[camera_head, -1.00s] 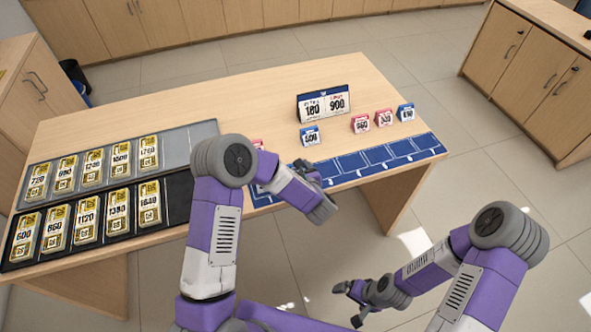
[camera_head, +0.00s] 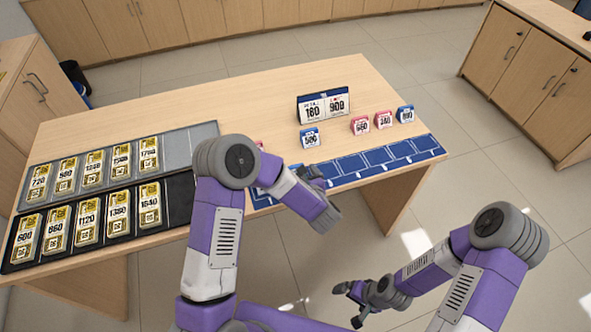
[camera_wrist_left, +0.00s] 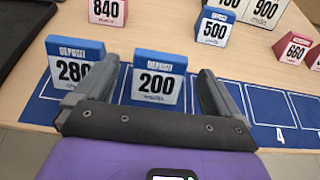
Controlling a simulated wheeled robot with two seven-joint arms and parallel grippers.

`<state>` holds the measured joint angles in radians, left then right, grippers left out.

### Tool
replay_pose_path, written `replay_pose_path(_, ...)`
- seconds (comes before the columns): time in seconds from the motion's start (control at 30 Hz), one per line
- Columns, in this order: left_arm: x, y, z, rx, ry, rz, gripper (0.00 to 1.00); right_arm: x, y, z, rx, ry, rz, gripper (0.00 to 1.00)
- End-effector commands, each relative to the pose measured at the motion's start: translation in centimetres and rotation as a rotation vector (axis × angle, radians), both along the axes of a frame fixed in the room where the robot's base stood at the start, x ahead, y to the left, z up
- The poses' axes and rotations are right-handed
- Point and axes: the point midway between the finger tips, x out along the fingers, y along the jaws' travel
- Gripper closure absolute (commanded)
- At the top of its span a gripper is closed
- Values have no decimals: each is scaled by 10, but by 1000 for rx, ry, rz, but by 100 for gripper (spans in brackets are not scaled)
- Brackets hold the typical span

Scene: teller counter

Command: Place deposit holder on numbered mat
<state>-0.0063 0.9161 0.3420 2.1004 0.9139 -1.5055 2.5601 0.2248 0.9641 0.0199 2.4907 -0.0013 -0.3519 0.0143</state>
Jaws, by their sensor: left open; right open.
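In the left wrist view, a blue-and-white deposit holder marked 200 (camera_wrist_left: 159,80) stands upright on the blue numbered mat (camera_wrist_left: 262,103). My left gripper (camera_wrist_left: 158,84) is open, with one finger on each side of this holder; contact cannot be told. A blue deposit holder marked 280 (camera_wrist_left: 68,66) stands just left of it on the mat, partly behind the left finger. In the head view my left gripper (camera_head: 311,173) is low over the mat (camera_head: 385,157), and its arm hides the mat's left part. My right gripper (camera_head: 350,303) is open and empty, off the table's front.
A blue holder marked 500 (camera_wrist_left: 214,29) and a red one marked 840 (camera_wrist_left: 108,10) stand behind the mat. A two-number display (camera_head: 324,105) stands behind. Trays of gold cards (camera_head: 180,200) lie left. The mat's right cells are bare.

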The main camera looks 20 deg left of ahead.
Motion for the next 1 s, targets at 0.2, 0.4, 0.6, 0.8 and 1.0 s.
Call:
replay_pose_path(0.2, -38, -27, 21, 0, 0, -5, 2, 0, 0, 8, 0, 0, 0, 2)
replay_pose_path(0.4, -62, -43, 32, 0, -1, -3, 2, 0, 0, 11, 0, 0, 0, 2)
replay_pose_path(0.6, -70, -48, 36, 2, -1, -1, 2, 0, 0, 12, 0, 0, 0, 2)
replay_pose_path(0.8, -70, -48, 36, 1, -1, 0, 2, 0, 0, 12, 0, 0, 0, 2)
replay_pose_path(1.0, -70, -48, 35, 1, 0, 0, 2, 0, 0, 12, 0, 0, 0, 2)
